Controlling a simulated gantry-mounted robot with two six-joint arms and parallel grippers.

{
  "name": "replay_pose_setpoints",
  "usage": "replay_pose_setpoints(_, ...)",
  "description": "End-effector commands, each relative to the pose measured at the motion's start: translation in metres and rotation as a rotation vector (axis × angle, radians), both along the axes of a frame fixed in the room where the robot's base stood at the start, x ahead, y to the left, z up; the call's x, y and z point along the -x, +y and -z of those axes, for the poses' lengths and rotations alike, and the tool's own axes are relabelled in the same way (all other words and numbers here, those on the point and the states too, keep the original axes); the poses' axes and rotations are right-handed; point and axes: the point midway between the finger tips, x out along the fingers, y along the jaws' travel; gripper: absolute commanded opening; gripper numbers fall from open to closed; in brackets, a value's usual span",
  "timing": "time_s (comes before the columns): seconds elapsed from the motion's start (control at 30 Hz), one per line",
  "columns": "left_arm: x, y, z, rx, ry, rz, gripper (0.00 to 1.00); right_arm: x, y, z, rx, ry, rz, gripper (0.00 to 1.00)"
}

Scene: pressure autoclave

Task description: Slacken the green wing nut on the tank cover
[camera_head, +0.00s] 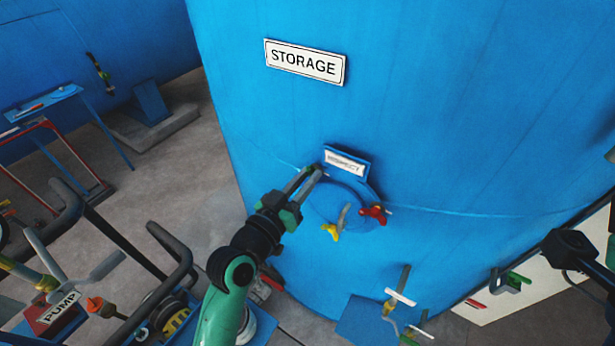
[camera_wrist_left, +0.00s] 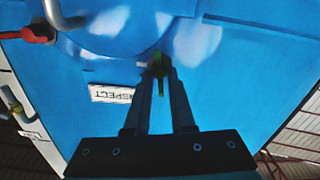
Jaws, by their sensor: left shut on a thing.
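The tank cover is a round blue hatch (camera_head: 332,199) on the big blue tank, below a white INSPECT plate (camera_head: 345,163). My left gripper (camera_head: 318,172) reaches the cover's upper left rim. In the left wrist view, its fingers (camera_wrist_left: 160,68) are shut on the green wing nut (camera_wrist_left: 160,82), which shows as a narrow green piece between the fingertips. In the head view the fingers hide that nut. A red wing nut (camera_head: 375,213) sits at the cover's right and a yellow wing nut (camera_head: 331,231) at its lower edge.
A grey handle (camera_head: 343,216) sticks out from the cover's middle. A STORAGE sign (camera_head: 305,62) is higher on the tank. A pump cart (camera_head: 57,310) with black rails stands at lower left. A valve with a white handle (camera_head: 400,297) stands in front at lower right.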

Motion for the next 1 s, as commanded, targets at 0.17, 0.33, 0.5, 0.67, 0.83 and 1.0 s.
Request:
replay_pose_setpoints(0.17, -0.0001, 0.0005, -0.0005, 0.042, 0.021, 0.0, 0.0, 0.0, 0.0, -0.0008, 0.0, 0.0, 0.0, 0.5)
replay_pose_setpoints(0.33, -0.0002, 0.0006, -0.0004, 0.056, 0.028, 0.0, 0.0, 0.0, 0.0, -0.0008, 0.0, 0.0, 0.0, 0.5)
replay_pose_setpoints(0.5, -0.0002, 0.0006, -0.0004, 0.056, 0.028, 0.0, 0.0, 0.0, 0.0, -0.0008, 0.0, 0.0, 0.0, 0.5)
replay_pose_setpoints(0.67, -0.0002, 0.0006, -0.0004, 0.056, 0.028, 0.0, 0.3, 0.0, 0.0, -0.0008, 0.0, 0.0, 0.0, 0.5)
replay_pose_setpoints(0.83, -0.0001, 0.0005, -0.0003, 0.056, 0.028, 0.0, 0.35, 0.0, 0.0, -0.0008, 0.0, 0.0, 0.0, 0.5)
replay_pose_setpoints(1.0, 0.0006, 0.0008, 0.0001, 0.056, 0.028, 0.0, 0.35, 0.0, 0.0, -0.0007, 0.0, 0.0, 0.0, 0.5)
